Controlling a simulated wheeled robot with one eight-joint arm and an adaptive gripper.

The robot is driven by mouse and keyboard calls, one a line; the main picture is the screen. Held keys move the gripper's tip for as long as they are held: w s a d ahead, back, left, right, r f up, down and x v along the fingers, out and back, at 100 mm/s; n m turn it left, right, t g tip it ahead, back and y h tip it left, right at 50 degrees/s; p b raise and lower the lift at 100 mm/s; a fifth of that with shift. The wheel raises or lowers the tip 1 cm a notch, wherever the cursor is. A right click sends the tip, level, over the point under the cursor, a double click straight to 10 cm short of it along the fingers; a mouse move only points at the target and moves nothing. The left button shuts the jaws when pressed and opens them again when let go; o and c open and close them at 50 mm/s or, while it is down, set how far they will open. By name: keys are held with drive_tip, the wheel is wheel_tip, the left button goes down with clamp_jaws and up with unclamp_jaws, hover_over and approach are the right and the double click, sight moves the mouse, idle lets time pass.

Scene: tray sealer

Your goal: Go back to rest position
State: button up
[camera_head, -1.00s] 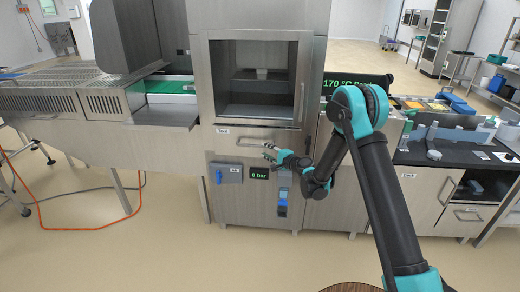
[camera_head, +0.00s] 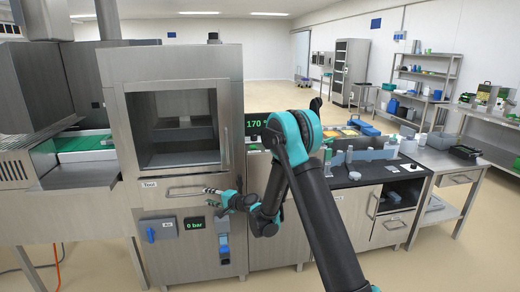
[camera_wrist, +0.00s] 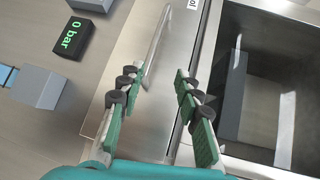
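My gripper (camera_head: 212,191) is in front of the steel tray sealer (camera_head: 220,62), by the right end of the bar handle (camera_head: 172,194) of its tool drawer. In the wrist view my gripper (camera_wrist: 158,78) has its two green-padded fingers spread apart, with nothing held between them. The handle (camera_wrist: 155,45) passes close to the left finger there; I cannot tell whether they touch. The sealer's dark chamber (camera_wrist: 262,95) lies to the right of the fingers. My arm is stretched forward and bent at the elbow.
The "0 bar" display (camera_head: 195,223) and a grey box with a blue knob (camera_head: 158,230) are below the drawer. A green conveyor (camera_head: 85,145) joins on the left. A black worktop (camera_head: 365,175) with containers is on the right. Open floor lies further back right.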

drive_tip(key=s+d+r+n+h, duration=0.2)
drive_tip(key=s+d, duration=0.2)
drive_tip(key=d, duration=0.4)
drive_tip(key=s+d+r+n+g+h, duration=0.1)
drive_tip(key=s+d+r+h, duration=0.1)
drive_tip(key=s+d, duration=0.35)
drive_tip(key=s+d+r+n+h, duration=0.1)
drive_tip(key=s+d+n+h, duration=0.15)
drive_tip(key=d, duration=0.75)
drive_tip(key=s+d+f+g+h, duration=0.1)
drive_tip(key=s+d+f+h, duration=0.1)
drive_tip(key=s+d, duration=0.9)
drive_tip(key=s+d+f+n+g+h, duration=0.1)
drive_tip(key=s+d+f+h, duration=0.2)
drive_tip(key=s+d, duration=0.8)
drive_tip(key=shift+s+d+g+h, duration=0.2)
drive_tip(key=shift+s+g+h, duration=0.2)
drive_tip(key=shift+s+h, duration=0.45)
drive_tip(key=shift+o, duration=0.5)
drive_tip(key=shift+w, duration=0.15)
